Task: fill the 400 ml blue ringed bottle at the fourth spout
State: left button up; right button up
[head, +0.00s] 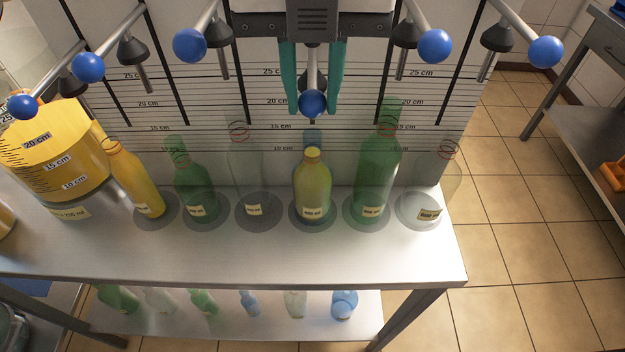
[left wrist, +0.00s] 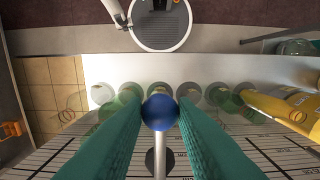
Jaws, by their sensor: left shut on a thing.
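My left gripper (head: 312,105) comes down from the top of the head view, its teal fingers on either side of the blue ball (head: 312,101) of the fourth lever from the left. It is shut on that ball, which sits lower than the neighbouring balls. The ball also shows between the fingers in the left wrist view (left wrist: 160,112). Below it a bottle (head: 312,188) with yellow contents up to about its neck stands upright on a round grey pad. A bluish neck shape shows just behind it. The spout tip is hidden. My right gripper is not in view.
Other bottles stand on pads to both sides, including a yellow one (head: 138,180), a tall green one (head: 377,175) and a clear one (head: 440,180). A large yellow tank (head: 60,150) stands at left. Tiled floor (head: 540,240) is clear at right.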

pick_arm(q)
notch_tip(320, 180, up, 6)
jog(key=p, duration=0.4)
jog(key=shift+r, duration=0.25)
jog(key=o, duration=0.9)
jog(key=shift+f+b, duration=0.3)
jog(key=shift+f, duration=0.05)
notch_tip(320, 180, up, 19)
jog(key=p, duration=0.8)
